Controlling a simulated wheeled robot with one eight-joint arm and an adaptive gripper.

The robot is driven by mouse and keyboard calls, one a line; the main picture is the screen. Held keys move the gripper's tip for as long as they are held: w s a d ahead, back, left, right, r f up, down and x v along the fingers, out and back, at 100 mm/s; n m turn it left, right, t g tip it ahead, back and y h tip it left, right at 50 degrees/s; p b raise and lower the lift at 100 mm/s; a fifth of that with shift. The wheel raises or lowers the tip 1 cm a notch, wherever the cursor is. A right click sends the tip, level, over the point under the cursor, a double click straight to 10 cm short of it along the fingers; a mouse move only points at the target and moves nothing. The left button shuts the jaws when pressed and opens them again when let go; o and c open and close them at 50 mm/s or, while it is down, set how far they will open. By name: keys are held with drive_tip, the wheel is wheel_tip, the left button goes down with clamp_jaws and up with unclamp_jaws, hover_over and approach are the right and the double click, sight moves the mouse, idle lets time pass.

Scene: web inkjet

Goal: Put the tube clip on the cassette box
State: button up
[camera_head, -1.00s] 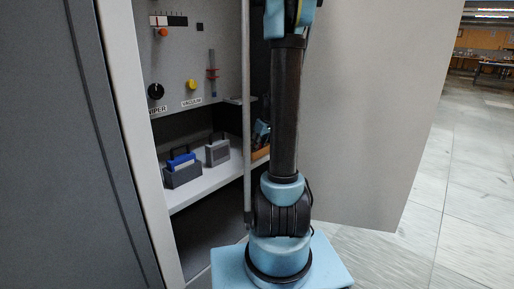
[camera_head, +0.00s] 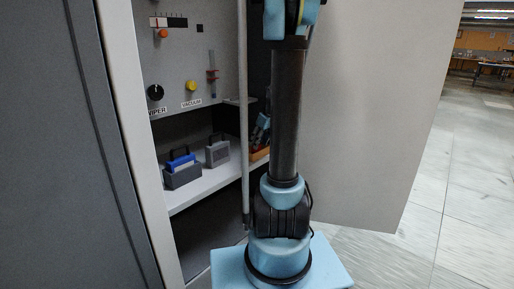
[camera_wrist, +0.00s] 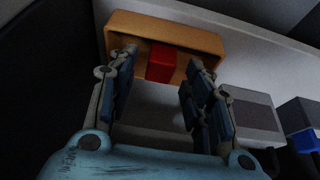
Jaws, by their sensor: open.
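A small red block (camera_wrist: 161,62), which looks like the tube clip, sits in an orange tray (camera_wrist: 208,42) in the wrist view. My gripper (camera_wrist: 162,68) is open, its two fingers reaching over the tray's near edge on either side of the block. I cannot tell whether they touch it. In the head view my gripper (camera_head: 263,130) is partly hidden behind my arm, above the orange tray (camera_head: 259,154). A grey box with a handle (camera_head: 218,153), possibly the cassette box, stands left of the tray; it also shows in the wrist view (camera_wrist: 252,116).
A dark box with a blue insert (camera_head: 182,172) stands on the white shelf (camera_head: 206,186), left of the grey box. The panel above carries knobs and a red slider (camera_head: 212,75). A vertical bar (camera_head: 244,120) and an open door (camera_head: 365,120) flank my arm.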

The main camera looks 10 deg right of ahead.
drive_tip(key=v, duration=0.8)
drive_tip(key=s+a+m, duration=0.2)
drive_tip(key=s+a, duration=0.3)
drive_tip(key=s, duration=0.4)
drive_tip(key=s+a+f+m+h, duration=0.1)
drive_tip(key=s+f, duration=0.2)
drive_tip(key=s, duration=0.4)
drive_tip(key=s+a+f+m+g, duration=0.1)
drive_tip(key=s+f+m, duration=0.1)
drive_tip(key=s+f, duration=0.2)
drive_tip(key=s+a+f+m+h, duration=0.1)
drive_tip(key=s+f, duration=0.3)
drive_tip(key=s, duration=0.6)
drive_tip(key=shift+s+f+m+h, duration=0.2)
drive_tip(key=shift+m+h, duration=0.1)
drive_tip(key=shift+m, duration=0.2)
